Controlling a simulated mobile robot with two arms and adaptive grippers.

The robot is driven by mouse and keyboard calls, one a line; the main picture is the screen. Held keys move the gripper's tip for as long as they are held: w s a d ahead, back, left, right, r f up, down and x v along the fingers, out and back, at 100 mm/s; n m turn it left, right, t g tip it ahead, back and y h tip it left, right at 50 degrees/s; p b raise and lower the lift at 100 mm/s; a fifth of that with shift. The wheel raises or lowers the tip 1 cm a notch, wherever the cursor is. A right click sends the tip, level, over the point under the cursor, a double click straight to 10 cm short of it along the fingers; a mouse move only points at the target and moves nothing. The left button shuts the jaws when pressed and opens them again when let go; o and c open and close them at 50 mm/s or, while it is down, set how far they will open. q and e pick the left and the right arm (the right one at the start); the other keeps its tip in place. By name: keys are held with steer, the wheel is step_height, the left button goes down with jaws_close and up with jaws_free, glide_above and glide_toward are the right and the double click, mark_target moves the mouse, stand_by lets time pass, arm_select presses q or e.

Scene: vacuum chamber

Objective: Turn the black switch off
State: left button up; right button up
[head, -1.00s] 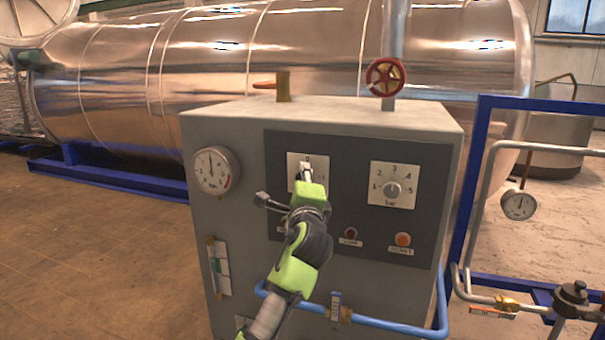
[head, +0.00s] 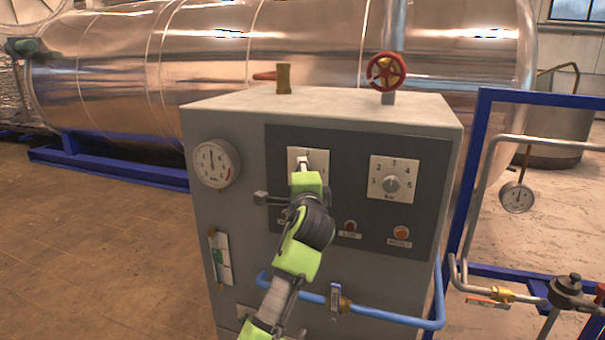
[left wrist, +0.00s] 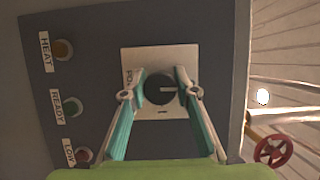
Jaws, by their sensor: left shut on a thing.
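The black switch (left wrist: 158,90) is a round knob with a white pointer line, on a white square plate (left wrist: 132,60) on the dark panel. In the left wrist view the line points to the right of the picture. My left gripper (left wrist: 161,76) has one finger on each side of the knob and is shut on it. In the head view the gripper (head: 304,166) reaches up to the plate (head: 293,156) and hides most of the switch. My right gripper is not in view.
The panel is on a grey cabinet (head: 400,285) with a numbered selector knob (head: 391,184), an orange lamp (head: 401,233) and a gauge (head: 212,163). A blue pipe (head: 395,319) runs across the cabinet's front, close to my arm. A red handwheel (head: 386,71) is above the cabinet.

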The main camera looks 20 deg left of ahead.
arm_select(q)
steer(key=o, duration=1.1)
steer(key=v, duration=1.2)
